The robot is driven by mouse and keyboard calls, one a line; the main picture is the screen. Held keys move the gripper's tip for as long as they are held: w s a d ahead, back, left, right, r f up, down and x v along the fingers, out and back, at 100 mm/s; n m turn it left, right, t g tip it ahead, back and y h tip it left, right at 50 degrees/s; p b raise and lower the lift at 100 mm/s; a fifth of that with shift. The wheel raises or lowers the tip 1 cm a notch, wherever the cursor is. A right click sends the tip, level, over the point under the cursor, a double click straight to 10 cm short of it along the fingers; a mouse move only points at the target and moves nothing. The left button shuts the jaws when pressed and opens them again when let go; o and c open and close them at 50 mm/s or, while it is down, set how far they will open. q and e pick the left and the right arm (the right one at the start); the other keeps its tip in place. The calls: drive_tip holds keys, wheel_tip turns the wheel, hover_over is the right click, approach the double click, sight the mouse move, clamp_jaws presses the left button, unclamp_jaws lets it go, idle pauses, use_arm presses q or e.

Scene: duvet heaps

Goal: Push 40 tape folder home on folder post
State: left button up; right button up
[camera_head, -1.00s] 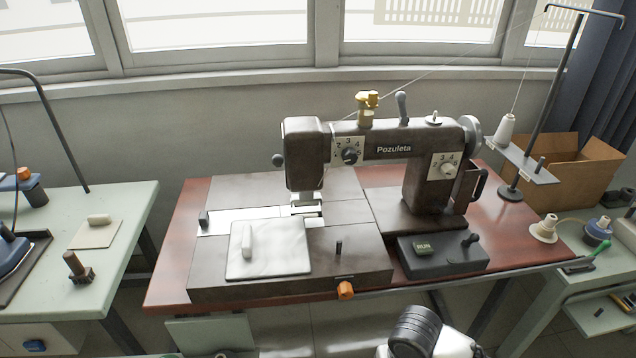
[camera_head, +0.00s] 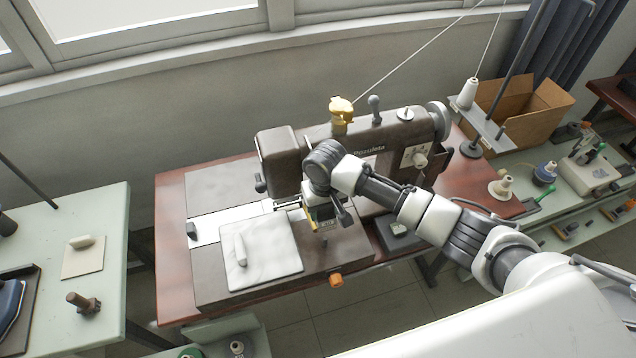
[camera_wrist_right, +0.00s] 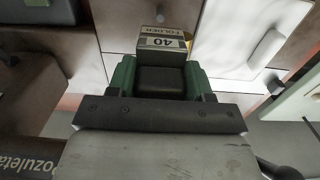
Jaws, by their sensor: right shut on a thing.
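The 40 tape folder (camera_wrist_right: 163,43) is a small block with a "40 FOLDER" label, in the right wrist view between my green fingertips. My right gripper (camera_wrist_right: 158,72) is shut on it. In the head view my right gripper (camera_head: 318,222) is low over the brown sewing machine bed, just right of the white padded sheet. My left gripper is not in view.
The white sheet (camera_head: 270,257) with a raised handle lies on the bed. The sewing machine head (camera_head: 283,160) stands close behind my right gripper. A control box (camera_head: 398,236) sits to the right, partly behind my arm. An orange knob (camera_head: 335,281) sticks out in front.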

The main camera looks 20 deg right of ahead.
sight(326, 223)
drive_tip(key=shift+s+r, duration=0.55)
drive_tip(key=shift+s, duration=0.3)
drive_tip(key=shift+w+p, duration=0.15)
drive_tip(key=shift+p, duration=0.15)
wheel_tip(326, 223, down, 2)
drive_tip(key=shift+w+f+b, duration=0.1)
drive_tip(key=shift+w+b, duration=0.05)
drive_tip(key=shift+b, duration=0.2)
drive_tip(key=shift+d+f, duration=0.1)
drive_tip(key=shift+f, duration=0.2)
drive_tip(key=shift+f+b, duration=0.4)
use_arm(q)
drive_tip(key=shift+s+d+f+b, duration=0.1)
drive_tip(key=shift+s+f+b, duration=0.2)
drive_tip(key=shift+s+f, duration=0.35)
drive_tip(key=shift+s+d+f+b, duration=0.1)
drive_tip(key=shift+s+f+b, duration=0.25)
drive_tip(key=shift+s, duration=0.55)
use_arm(e)
drive_tip(key=shift+f, duration=1.25)
use_arm(q)
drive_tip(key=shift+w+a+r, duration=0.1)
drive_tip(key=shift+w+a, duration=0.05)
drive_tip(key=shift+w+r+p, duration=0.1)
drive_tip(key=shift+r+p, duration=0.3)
drive_tip(key=shift+p, duration=0.1)
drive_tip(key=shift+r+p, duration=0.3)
